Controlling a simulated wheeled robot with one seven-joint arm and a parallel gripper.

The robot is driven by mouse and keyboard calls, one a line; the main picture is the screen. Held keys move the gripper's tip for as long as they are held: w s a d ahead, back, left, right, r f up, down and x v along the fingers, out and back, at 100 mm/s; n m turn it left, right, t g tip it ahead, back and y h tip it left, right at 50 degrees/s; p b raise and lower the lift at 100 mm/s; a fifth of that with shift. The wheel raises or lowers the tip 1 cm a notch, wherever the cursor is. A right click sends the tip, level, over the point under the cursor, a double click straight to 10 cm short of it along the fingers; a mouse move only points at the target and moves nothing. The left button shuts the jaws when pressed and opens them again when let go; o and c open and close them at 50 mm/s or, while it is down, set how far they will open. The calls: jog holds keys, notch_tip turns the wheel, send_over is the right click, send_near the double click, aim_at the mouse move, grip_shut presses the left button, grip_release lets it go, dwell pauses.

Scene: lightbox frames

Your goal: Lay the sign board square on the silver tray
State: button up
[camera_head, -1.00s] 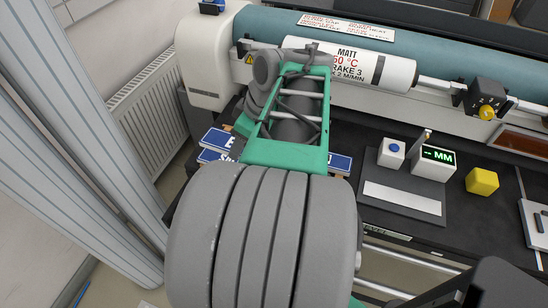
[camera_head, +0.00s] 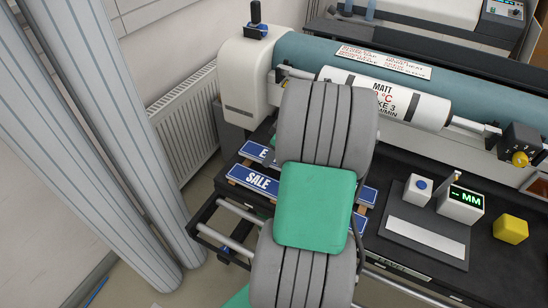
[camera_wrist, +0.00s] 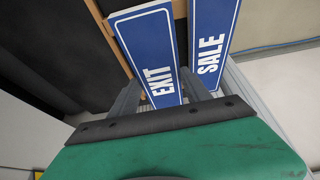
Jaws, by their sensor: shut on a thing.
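The blue EXIT sign board (camera_wrist: 152,55) has white letters and a white border. In the wrist view its near end lies between the fingers of my gripper (camera_wrist: 162,98), which is shut on it. A blue SALE sign board (camera_wrist: 211,40) lies beside it, to the right and apart from the fingers. In the head view the SALE board (camera_head: 253,181) and the end of the EXIT board (camera_head: 255,152) show left of my arm. My arm hides the gripper and the boards' middles there. I cannot make out a silver tray for certain in the current frames.
A laminator with a white MATT roll (camera_head: 425,108) stands behind. Right of my arm are a dark plate with a pale strip (camera_head: 425,237), a gauge reading MM (camera_head: 461,204) and a yellow block (camera_head: 511,229).

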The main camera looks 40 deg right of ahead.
jog(key=shift+f, duration=1.45)
jog(key=o, duration=1.3)
jog(key=shift+s, duration=0.1)
